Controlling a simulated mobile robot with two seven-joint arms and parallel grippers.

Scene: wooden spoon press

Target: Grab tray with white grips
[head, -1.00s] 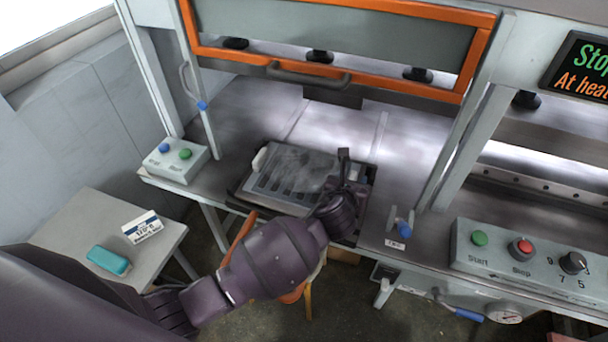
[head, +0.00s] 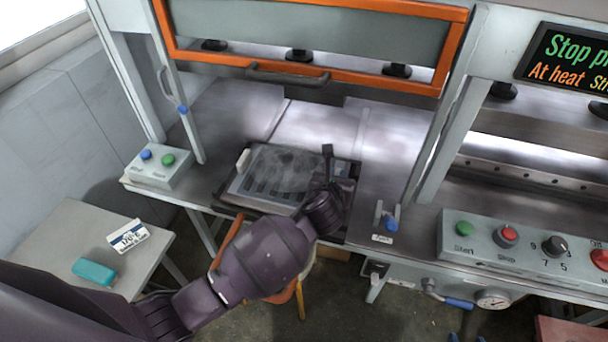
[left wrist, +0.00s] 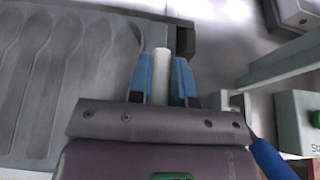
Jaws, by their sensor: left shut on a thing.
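The dark tray (head: 238,207) with spoon-shaped hollows lies flat on the press bench at the front opening. One white grip (head: 243,160) shows on its left end. My left gripper (head: 328,168) is at the right end of the tray. In the left wrist view the blue fingers of this gripper (left wrist: 168,75) are shut on the other white grip (left wrist: 161,65), one finger on each side. Spoon hollows of the tray (left wrist: 70,70) show to the left there. My right gripper is not in view.
The orange-framed press door (head: 300,68) is raised above the bench. A small table (head: 60,235) holds a teal object (head: 93,272) and a labelled box (head: 128,236).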

